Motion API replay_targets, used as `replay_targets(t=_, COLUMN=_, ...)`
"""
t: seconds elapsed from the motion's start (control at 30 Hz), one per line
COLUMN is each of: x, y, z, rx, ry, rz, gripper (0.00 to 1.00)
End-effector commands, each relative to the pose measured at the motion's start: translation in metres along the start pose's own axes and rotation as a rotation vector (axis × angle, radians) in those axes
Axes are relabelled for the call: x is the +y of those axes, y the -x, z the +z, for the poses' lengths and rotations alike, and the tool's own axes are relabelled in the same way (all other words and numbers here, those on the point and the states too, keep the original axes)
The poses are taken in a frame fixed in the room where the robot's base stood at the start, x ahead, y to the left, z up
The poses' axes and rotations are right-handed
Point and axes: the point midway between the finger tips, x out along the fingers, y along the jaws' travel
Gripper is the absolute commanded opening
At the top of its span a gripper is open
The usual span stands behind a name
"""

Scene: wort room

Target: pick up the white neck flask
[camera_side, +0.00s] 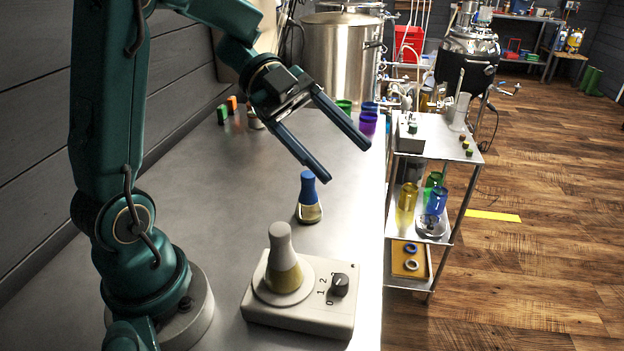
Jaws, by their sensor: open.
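The white neck flask (282,258) stands upright on the round plate of a hotplate-like device (315,314) with a dial, at the front of the bench. It holds yellowish liquid. A blue neck flask (309,198) stands upright on the bench behind it, also with yellowish liquid. My gripper (345,157) is open and empty. It hangs above the bench, farther back than the white neck flask and above the blue neck flask, with its two long blue fingers apart.
Purple (368,123) and green (344,106) cups stand at the bench's far right. Small green (222,114) and orange (232,103) blocks lie by the wall. A metal shelf cart (436,148) with cups stands right of the bench. The bench's left middle is clear.

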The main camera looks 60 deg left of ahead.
Motion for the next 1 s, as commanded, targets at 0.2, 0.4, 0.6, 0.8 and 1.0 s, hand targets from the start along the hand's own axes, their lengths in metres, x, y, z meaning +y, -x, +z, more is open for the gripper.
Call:
replay_targets(t=0.2, x=0.050, y=0.018, z=-0.013, rx=0.073, ry=0.192, rz=0.195, gripper=0.68)
replay_targets(t=0.4, x=0.082, y=0.024, z=-0.010, rx=0.116, ry=0.314, rz=0.306, gripper=0.68)
replay_targets(t=0.6, x=0.098, y=0.005, z=0.024, rx=0.114, ry=0.307, rz=0.305, gripper=0.68)
replay_targets(t=0.8, x=0.110, y=-0.010, z=0.054, rx=0.114, ry=0.304, rz=0.302, gripper=0.68)
replay_targets(t=1.0, x=0.117, y=-0.019, z=0.066, rx=0.111, ry=0.297, rz=0.301, gripper=0.68)
